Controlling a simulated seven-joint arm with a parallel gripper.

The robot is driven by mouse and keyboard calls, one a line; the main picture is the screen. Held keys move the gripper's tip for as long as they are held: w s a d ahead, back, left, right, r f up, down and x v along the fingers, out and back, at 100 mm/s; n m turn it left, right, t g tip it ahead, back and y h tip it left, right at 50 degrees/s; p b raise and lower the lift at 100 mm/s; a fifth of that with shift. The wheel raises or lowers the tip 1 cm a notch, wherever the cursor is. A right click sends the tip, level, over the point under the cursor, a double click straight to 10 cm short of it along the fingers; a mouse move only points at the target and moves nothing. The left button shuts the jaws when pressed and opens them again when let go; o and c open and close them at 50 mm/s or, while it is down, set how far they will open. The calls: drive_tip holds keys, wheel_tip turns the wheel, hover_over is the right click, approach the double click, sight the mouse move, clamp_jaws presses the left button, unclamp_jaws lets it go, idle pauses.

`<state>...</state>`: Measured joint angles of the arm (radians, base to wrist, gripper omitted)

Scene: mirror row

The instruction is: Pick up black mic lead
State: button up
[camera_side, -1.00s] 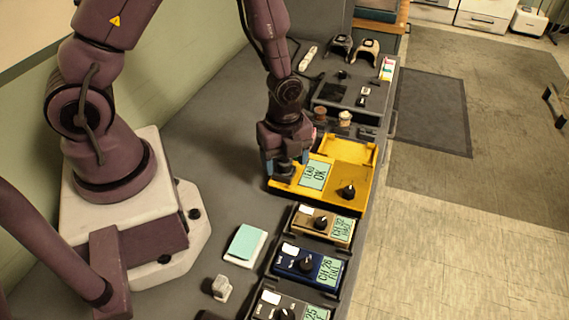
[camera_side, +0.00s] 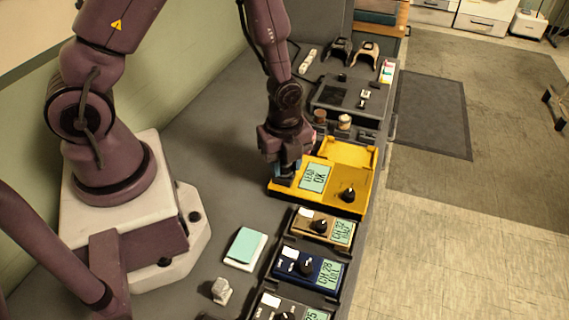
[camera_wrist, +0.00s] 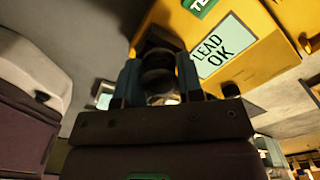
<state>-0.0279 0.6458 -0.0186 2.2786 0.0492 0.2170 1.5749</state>
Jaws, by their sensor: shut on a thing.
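My gripper (camera_wrist: 161,82) is shut on a dark, round, ringed thing, which looks like the black mic lead (camera_wrist: 158,72), between its teal fingertips in the wrist view. In the side view my gripper (camera_side: 286,169) is at the left end of a yellow tester (camera_side: 352,178), and the held lead is hidden there. The tester's display (camera_side: 315,177) reads "LEAD OK"; it also shows in the wrist view (camera_wrist: 222,47). I cannot tell whether the lead touches the tester.
A tan box (camera_side: 311,226), a blue box (camera_side: 294,265) and a dark box (camera_side: 262,312) with knobs line the counter in front. A teal-topped pad (camera_side: 246,245) and a small pale block (camera_side: 221,291) lie left of them. Corked jars (camera_side: 344,121) stand behind the tester.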

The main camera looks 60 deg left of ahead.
sight(283, 161)
wheel_tip(283, 161, up, 9)
drive_tip(key=shift+f, duration=0.2)
drive_tip(key=shift+s, duration=0.2)
drive_tip(key=w+f, duration=0.1)
drive_tip(key=w, duration=0.1)
drive_tip(key=w+f, duration=0.1)
drive_tip(key=w, duration=0.1)
drive_tip(key=w+f, duration=0.1)
drive_tip(key=w, duration=0.2)
drive_tip(key=shift+w+a+f, duration=0.1)
drive_tip(key=shift+a+f, duration=0.3)
drive_tip(key=w+a+f, duration=0.1)
drive_tip(key=w, duration=0.3)
drive_tip(key=w+f, duration=0.1)
drive_tip(key=w, duration=0.3)
drive_tip(key=w+a+f, duration=0.1)
drive_tip(key=w, duration=0.3)
drive_tip(key=shift+w+a+f, duration=0.25)
drive_tip(key=shift+w+a, duration=0.05)
drive_tip(key=w, duration=0.1)
drive_tip(key=w+a, duration=0.1)
drive_tip(key=w, duration=0.3)
drive_tip(key=shift+a+r, duration=0.25)
drive_tip(key=shift+a, duration=0.1)
drive_tip(key=shift+w+a+f, duration=0.15)
drive_tip(key=shift+w+f, duration=0.3)
drive_tip(key=shift+f, duration=0.25)
drive_tip(key=shift+w+a+f, duration=0.15)
drive_tip(key=shift+w+f, duration=0.25)
drive_tip(key=shift+f, duration=0.25)
